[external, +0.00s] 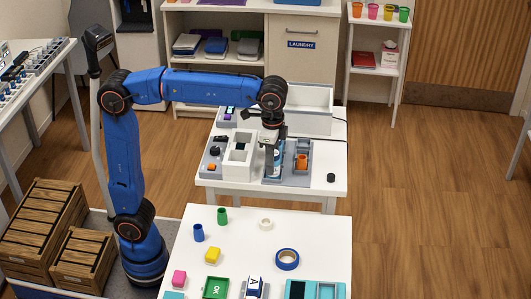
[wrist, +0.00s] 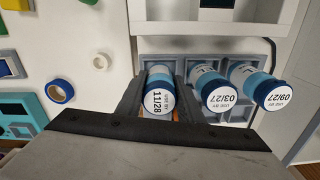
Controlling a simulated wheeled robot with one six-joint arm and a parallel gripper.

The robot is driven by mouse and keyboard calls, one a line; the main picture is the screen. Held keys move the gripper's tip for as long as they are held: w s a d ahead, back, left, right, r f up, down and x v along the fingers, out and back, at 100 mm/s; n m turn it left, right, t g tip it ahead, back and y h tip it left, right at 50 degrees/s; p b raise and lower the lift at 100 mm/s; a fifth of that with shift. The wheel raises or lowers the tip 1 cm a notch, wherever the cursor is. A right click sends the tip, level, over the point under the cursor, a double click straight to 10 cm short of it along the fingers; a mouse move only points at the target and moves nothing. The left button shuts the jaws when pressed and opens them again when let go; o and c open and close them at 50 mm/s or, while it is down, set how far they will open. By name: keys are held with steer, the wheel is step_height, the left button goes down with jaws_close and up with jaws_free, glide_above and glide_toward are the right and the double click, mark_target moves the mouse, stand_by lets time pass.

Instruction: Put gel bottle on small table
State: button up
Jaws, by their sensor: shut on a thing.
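My gripper (external: 273,150) points down over the grey slotted tray (external: 300,179) on the back white table (external: 335,150). It is shut on a blue-and-white bottle (external: 276,163). In the wrist view my gripper (wrist: 160,98) has one finger on each side of this bottle (wrist: 159,96), whose cap label reads USE BY 11/28. Two similar bottles stand beside it to the right, marked 03/27 (wrist: 221,94) and 09/27 (wrist: 273,92). The held bottle is at the tray; I cannot tell whether its base is still inside a slot.
The front white table (external: 245,225) holds cups, a blue tape roll (external: 287,259), a yellow block (external: 213,255) and trays.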

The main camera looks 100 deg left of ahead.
steer(key=o, duration=1.2)
steer(key=shift+c, duration=0.2)
